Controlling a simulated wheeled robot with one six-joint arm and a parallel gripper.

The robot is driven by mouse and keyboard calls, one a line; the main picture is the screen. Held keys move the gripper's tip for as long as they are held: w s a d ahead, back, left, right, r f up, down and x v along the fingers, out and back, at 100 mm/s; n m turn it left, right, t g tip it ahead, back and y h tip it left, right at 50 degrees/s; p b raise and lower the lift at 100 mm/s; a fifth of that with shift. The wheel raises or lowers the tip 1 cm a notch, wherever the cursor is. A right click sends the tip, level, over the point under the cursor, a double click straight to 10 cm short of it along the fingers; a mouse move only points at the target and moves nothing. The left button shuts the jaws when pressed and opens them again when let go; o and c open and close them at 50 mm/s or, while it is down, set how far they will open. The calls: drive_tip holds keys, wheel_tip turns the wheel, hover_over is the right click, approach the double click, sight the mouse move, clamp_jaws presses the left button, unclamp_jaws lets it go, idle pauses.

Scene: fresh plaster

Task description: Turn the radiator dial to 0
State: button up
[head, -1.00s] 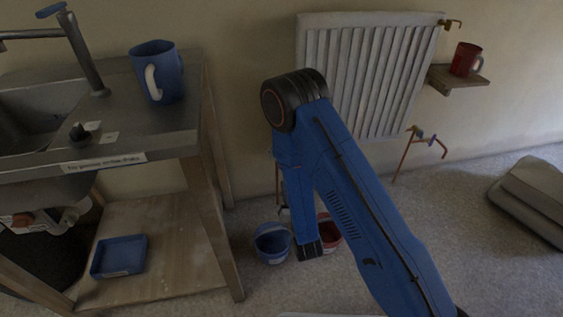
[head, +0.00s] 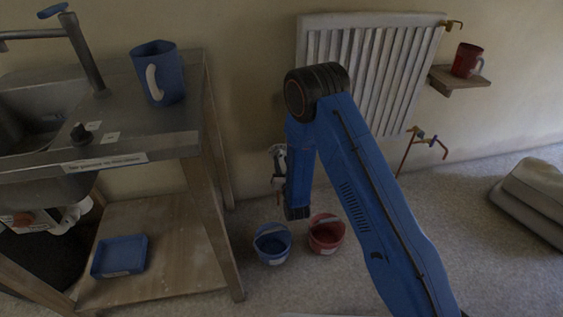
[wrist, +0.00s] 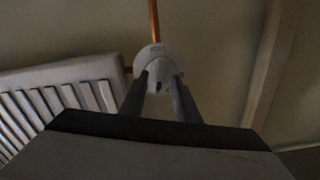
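The radiator dial (wrist: 154,60) is a pale round disc with small dark marks, on a copper pipe in the wrist view. My gripper (wrist: 163,76) points at it, its two dark fingers apart. The fingertips overlap the lower part of the disc in the picture; I cannot tell whether they touch it. The dial's number is too small to read. The radiator (head: 370,75) is white and ribbed on the wall; it also shows at the left of the wrist view (wrist: 60,95). In the head view my blue arm partly hides the gripper area, and the dial is not clear.
A blue bucket (head: 272,246) and a red bucket (head: 326,238) stand on the floor below my arm. A sink bench (head: 150,125) with a blue jug (head: 158,75) is at left. A red mug (head: 466,60) sits on a wall shelf (head: 458,82).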

drive_tip(key=shift+w, duration=0.3)
clamp_jaws()
drive_tip(key=n, duration=0.6)
drive_tip(key=shift+a+n, duration=0.15)
drive_tip(key=shift+n, duration=0.15)
drive_tip(key=n, duration=1.1)
drive_tip(key=shift+s+f, duration=0.1)
drive_tip(key=shift+a+n, duration=0.1)
drive_tip(key=shift+n, duration=0.2)
